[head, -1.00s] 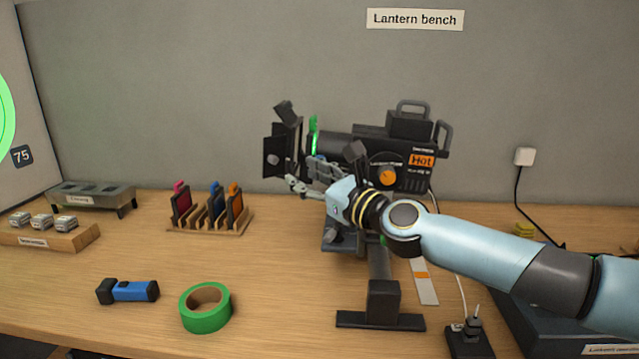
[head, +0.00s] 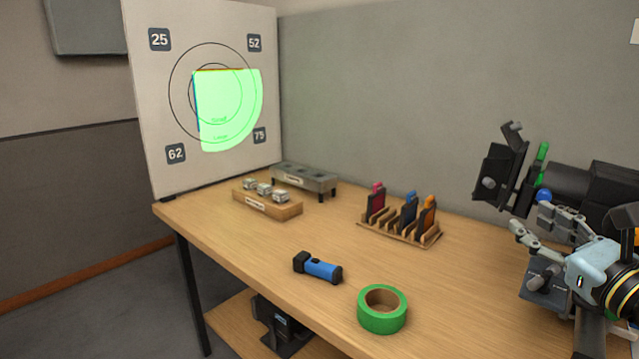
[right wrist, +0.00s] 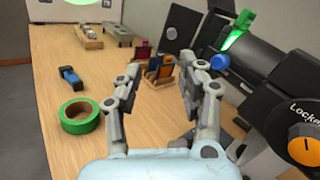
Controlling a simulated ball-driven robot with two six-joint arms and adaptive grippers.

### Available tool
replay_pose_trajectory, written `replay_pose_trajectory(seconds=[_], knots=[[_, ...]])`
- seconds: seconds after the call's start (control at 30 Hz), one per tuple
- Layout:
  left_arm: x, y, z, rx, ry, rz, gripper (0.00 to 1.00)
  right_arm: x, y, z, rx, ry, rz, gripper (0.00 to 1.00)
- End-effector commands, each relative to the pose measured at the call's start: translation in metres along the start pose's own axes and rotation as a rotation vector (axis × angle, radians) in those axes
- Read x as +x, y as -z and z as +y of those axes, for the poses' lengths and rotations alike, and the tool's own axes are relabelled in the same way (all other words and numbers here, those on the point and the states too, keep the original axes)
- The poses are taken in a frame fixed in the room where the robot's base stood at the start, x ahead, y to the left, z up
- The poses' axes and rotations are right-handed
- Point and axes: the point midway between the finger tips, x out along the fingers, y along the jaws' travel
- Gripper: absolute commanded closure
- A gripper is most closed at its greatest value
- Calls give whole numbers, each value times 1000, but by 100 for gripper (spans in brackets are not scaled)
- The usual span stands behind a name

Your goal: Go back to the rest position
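My right gripper (head: 541,228) is at the right of the head view, in front of the black lantern (head: 572,185). In the right wrist view the two fingers of the gripper (right wrist: 163,72) stand apart with nothing between them, so it is open. The lantern's barrel is beside the right finger in that view, with a blue knob (right wrist: 219,62) close to the fingertip and a lit green filter (right wrist: 238,30) above it. My left gripper is in neither view.
The target board (head: 151,110) shows a green patch of light. A filter rack (head: 374,232), blue torch (head: 318,268), green tape roll (head: 382,318), wooden block with small parts (head: 285,209) and grey stand (head: 318,183) are on the bench.

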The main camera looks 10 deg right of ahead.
Motion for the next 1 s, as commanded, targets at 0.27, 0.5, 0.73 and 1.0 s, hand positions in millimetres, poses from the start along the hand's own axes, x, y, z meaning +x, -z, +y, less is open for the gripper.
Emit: replay_pose_trajectory(seconds=[0.27,0.5,0.73,1.0], knots=[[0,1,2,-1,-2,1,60,-65,10,165,-997,-561,-46,60],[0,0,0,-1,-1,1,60,-149,52,207,-1883,-1080,-133,60],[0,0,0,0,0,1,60,-208,70,186,-2253,-1490,-171,60],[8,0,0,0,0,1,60,-253,104,166,-2368,-1869,-210,60]])
